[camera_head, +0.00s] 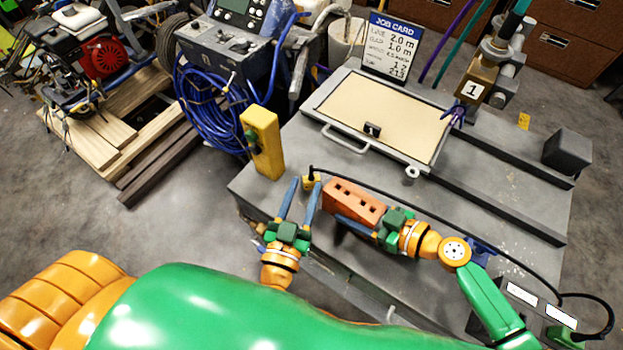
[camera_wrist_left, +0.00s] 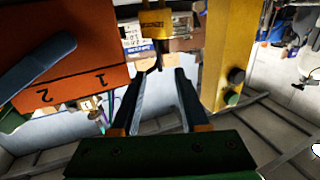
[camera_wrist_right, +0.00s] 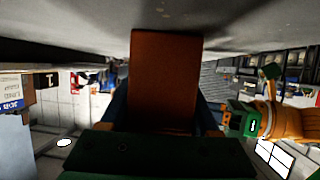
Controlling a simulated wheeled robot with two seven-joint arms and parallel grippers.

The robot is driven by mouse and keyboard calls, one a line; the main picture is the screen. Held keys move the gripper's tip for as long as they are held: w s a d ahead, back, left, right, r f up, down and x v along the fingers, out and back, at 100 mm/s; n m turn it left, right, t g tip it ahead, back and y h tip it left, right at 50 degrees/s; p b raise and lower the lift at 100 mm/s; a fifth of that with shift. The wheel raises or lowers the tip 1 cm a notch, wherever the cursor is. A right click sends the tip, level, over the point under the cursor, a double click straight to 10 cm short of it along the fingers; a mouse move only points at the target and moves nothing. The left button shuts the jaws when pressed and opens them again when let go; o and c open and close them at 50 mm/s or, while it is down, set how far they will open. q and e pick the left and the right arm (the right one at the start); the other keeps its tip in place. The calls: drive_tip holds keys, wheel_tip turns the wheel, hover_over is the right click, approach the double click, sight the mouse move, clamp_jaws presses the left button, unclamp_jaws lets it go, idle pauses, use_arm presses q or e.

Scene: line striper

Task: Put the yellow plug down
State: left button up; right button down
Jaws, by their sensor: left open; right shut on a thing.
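The yellow plug (camera_head: 311,183) is at the near edge of the grey bench, just past my left gripper's fingertips, with a black cable leading off it. It also shows in the left wrist view (camera_wrist_left: 155,22), beyond the fingertips. My left gripper (camera_head: 304,184) is open, with nothing between its fingers. My right gripper (camera_head: 347,210) is shut on an orange-red socket block (camera_head: 353,200) with dark holes. In the left wrist view this block (camera_wrist_left: 75,60) carries the numbers 1 and 2; it fills the middle of the right wrist view (camera_wrist_right: 165,80). I cannot tell whether the plug touches the bench.
A yellow post with buttons (camera_head: 262,142) stands at the bench's left corner. A beige-topped tray (camera_head: 385,110) with a job card (camera_head: 392,45) behind it lies further back. The black cable (camera_head: 440,212) runs right across the bench (camera_head: 285,215). A dark cube (camera_head: 567,152) sits at right.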

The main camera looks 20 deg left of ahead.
sight(311, 170)
use_arm(q)
drive_tip(key=w, duration=0.6)
drive_tip(key=shift+w, duration=0.1)
clamp_jaws()
idle(1.1)
